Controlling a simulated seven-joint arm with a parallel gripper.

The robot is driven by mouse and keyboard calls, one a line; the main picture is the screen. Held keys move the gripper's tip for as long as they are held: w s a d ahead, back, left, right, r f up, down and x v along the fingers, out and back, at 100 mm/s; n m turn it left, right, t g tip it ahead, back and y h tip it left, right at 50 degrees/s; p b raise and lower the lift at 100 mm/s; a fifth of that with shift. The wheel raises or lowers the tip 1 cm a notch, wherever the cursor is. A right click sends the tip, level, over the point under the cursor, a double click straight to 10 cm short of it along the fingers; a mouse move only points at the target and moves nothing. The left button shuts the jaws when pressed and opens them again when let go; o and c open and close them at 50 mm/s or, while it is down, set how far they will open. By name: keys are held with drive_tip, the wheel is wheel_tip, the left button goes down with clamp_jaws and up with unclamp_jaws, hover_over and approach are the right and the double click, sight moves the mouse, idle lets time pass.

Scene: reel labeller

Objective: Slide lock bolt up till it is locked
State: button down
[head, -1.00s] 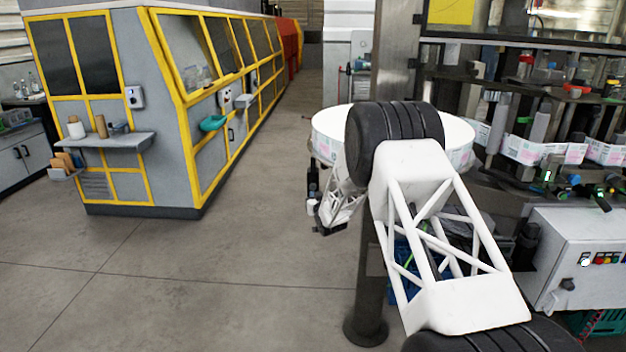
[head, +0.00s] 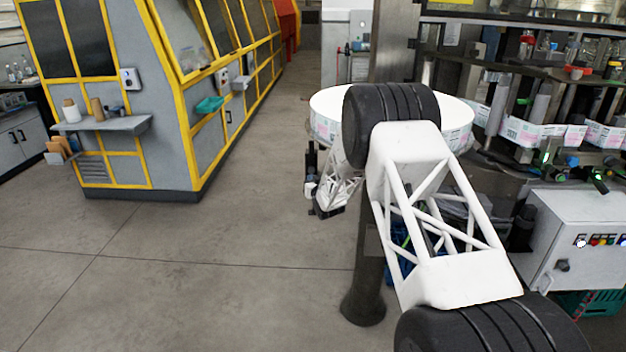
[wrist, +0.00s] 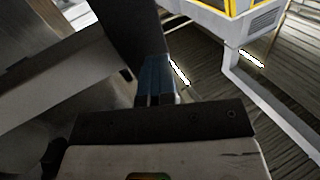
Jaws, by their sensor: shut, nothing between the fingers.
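My gripper (wrist: 155,82) shows in the wrist view as blue fingers close together, shut and empty, in front of a dark upright part (wrist: 132,32). I cannot tell whether they touch that part. The lock bolt cannot be made out with certainty in either view. In the head view, my white arm reaches to the reel table, and its far end is below the left rim of the large white reel (head: 325,104). A small dark upright piece (head: 311,160) shows there beside the arm's end; what it is remains unclear.
A grey beam (wrist: 60,100) runs close on the left in the wrist view. A dark metal post (head: 364,290) stands under the reel. A white control box (head: 590,215) is at the right. A yellow-framed machine (head: 150,110) stands left, with open floor between.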

drive_tip(key=s+d+f+m+t+h, duration=0.1)
drive_tip(key=s+f+m+t, duration=0.3)
drive_tip(key=m, duration=1.3)
drive_tip(key=s+d+f+m+t, duration=0.2)
drive_tip(key=s+f+m+t, duration=0.2)
drive_tip(key=m, duration=1.3)
wheel_tip(320, 180, down, 3)
drive_tip(key=shift+s+r+t+h, duration=0.2)
drive_tip(key=shift+t+h, duration=0.2)
drive_tip(key=shift+t, duration=0.5)
